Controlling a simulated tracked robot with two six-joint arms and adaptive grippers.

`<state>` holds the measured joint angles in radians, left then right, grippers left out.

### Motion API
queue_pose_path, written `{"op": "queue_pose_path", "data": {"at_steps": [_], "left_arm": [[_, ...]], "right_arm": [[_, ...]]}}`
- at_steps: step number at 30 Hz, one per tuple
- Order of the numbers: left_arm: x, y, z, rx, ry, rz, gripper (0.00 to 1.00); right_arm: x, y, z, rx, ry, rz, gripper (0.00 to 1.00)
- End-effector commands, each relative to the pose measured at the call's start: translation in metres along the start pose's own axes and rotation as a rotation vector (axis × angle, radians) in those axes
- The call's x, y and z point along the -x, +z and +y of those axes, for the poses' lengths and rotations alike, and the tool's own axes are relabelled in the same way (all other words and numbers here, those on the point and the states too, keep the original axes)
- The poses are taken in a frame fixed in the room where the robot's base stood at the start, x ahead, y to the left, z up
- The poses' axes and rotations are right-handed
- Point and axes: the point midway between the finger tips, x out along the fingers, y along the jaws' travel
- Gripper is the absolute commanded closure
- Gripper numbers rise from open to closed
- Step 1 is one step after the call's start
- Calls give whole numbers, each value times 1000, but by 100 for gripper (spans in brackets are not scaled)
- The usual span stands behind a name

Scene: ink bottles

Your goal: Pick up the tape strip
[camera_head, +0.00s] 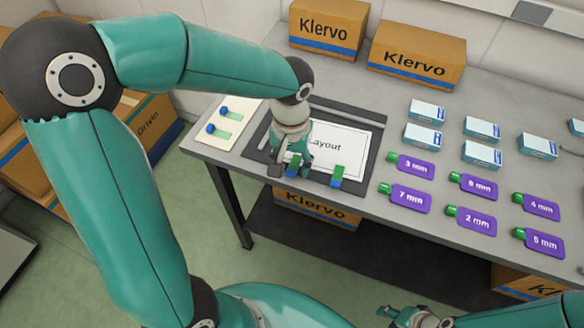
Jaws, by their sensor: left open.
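A green strip with a blue end (293,166) lies at the front left edge of the dark board, partly hidden by my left gripper. A second green-and-blue strip (337,177) lies to its right on the board's front edge. Two more green strips with round blue ends lie on a pale card (206,151) at the left: one further back (230,115), one nearer (221,133). My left gripper (289,171) is open, pointing down over the front left strip; I cannot tell whether it touches it. My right gripper (418,318) shows only partly at the bottom edge, away from the table.
A white sheet marked "Layout" (350,150) lies on the dark board (372,118). Purple mm tags with green ends (411,198) and small white-and-blue boxes (427,112) fill the table's right side. Klervo cartons (416,55) stand at the back.

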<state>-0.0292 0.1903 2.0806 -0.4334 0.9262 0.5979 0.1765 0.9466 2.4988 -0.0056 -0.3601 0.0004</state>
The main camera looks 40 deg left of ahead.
Motion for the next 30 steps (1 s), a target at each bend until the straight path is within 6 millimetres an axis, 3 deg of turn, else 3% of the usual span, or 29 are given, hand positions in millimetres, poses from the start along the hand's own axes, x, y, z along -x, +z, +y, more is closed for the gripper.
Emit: {"op": "queue_pose_path", "data": {"at_steps": [3,11,18,30], "left_arm": [[-12,0,-1,2,-1,-2,48],[-14,0,0,2,1,1,48],[-14,0,0,2,1,0,88],[-12,0,0,1,1,0,89]], "right_arm": [[-1,0,0,0,0,0,60],[-1,0,0,0,0,0,60],[-1,0,0,0,0,0,60],[-1,0,0,0,0,0,60]]}}
